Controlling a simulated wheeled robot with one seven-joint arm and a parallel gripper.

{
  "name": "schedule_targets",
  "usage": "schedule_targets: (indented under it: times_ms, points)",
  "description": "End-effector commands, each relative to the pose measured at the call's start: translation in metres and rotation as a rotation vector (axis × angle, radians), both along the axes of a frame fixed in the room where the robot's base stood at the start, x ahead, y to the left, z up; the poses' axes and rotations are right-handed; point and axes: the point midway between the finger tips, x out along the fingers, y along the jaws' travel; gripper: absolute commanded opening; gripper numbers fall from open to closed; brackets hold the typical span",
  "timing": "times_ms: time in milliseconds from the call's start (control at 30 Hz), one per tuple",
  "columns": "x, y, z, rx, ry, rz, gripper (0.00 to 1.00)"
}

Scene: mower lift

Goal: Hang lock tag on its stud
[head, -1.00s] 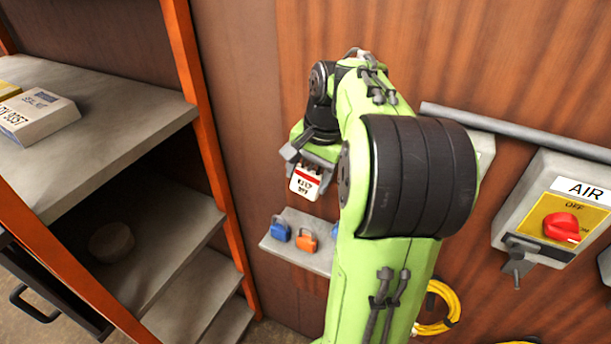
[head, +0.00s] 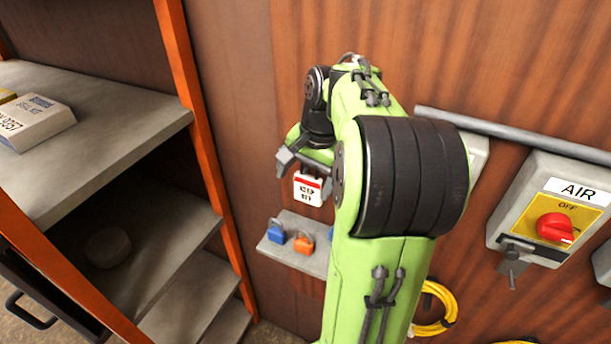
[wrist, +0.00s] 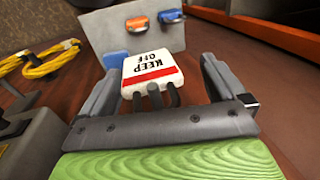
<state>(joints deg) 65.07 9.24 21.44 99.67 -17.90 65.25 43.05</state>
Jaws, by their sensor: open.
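The lock tag (head: 308,188) is white with a red band and black lettering. In the wrist view the tag (wrist: 152,72) reads KEEP OFF and lies between my spread fingers, with a gap on each side. Several dark prongs (wrist: 155,98) show at its red-banded edge; I cannot tell whether one is the stud or whether the tag hangs on it. My gripper (wrist: 160,75) is open around the tag. In the head view one finger shows left of the tag, and my arm hides part of the wall to its right.
A grey padlock panel (head: 290,257) with a blue padlock (head: 277,236) and an orange padlock (head: 303,245) sits below the tag. Grey shelves (head: 95,105) with an orange post (head: 190,100) stand left. The AIR switch box (head: 558,215) and a yellow coil (head: 440,310) are right.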

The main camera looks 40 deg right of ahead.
Motion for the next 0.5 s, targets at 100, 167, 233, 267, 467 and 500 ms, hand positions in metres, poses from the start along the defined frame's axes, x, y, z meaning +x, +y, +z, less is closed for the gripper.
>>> schedule_targets:
  times_ms: [100, 167, 233, 267, 467, 500]
  points:
    - [0.0, 0.0, 0.0, 0.0, 0.0, 0.0, 0.97]
    - [-0.001, 0.0, 0.004, 0.0, -0.001, -0.001, 0.97]
    - [-0.002, -0.001, 0.014, -0.001, -0.002, -0.001, 0.97]
    - [-0.003, -0.002, 0.021, -0.002, -0.003, -0.001, 0.97]
    - [-0.015, -0.007, 0.081, -0.003, -0.002, -0.004, 0.97]
    - [-0.017, -0.008, 0.091, -0.003, -0.002, -0.003, 0.97]
